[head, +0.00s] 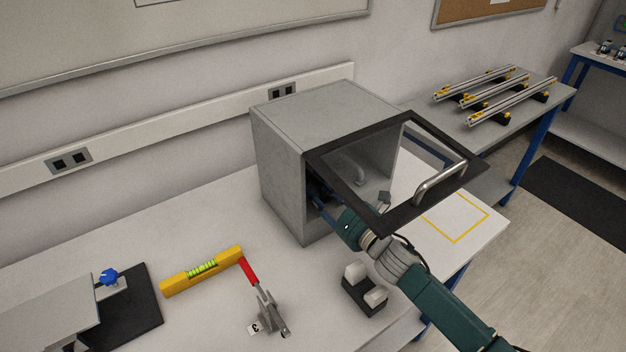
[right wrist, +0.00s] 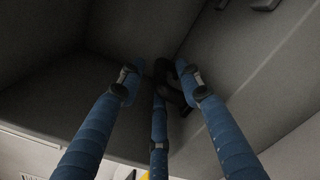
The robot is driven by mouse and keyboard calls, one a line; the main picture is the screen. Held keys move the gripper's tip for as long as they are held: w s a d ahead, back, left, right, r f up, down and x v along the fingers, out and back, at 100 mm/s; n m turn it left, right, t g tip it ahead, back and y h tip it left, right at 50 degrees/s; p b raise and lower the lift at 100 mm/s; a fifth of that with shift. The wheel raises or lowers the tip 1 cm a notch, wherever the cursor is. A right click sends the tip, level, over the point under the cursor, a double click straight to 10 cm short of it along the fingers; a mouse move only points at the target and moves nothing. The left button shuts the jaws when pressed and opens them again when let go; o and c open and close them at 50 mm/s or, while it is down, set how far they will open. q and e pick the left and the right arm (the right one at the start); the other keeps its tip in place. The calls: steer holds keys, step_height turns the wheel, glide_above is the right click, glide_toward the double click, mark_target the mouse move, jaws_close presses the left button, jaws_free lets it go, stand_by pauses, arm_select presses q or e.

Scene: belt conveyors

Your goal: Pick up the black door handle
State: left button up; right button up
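My right gripper (head: 320,193) reaches through the open front of a grey cabinet (head: 283,175); its blue fingers are partly hidden by the cabinet wall and door frame. In the right wrist view my right gripper (right wrist: 160,80) has its fingers spread apart. A black, bent piece (right wrist: 178,87), which looks like the door handle, lies at the fingertips, between the middle and right fingers. I cannot tell whether they touch it. My left gripper is not in view.
The cabinet's glass door (head: 395,212), with a silver handle (head: 440,178), stands open close over my right arm. A yellow level (head: 202,271), a red-handled clamp (head: 265,300) and a black block with white pads (head: 364,296) lie on the white table (head: 215,317).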

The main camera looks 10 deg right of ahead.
mark_target(307, 174)
steer(key=x, duration=0.3)
steer(key=shift+w+a+f+p, duration=0.1)
steer(key=shift+w+a+p, duration=0.05)
steer(key=shift+w+p, duration=0.25)
steer(key=shift+s, duration=0.1)
jaws_close()
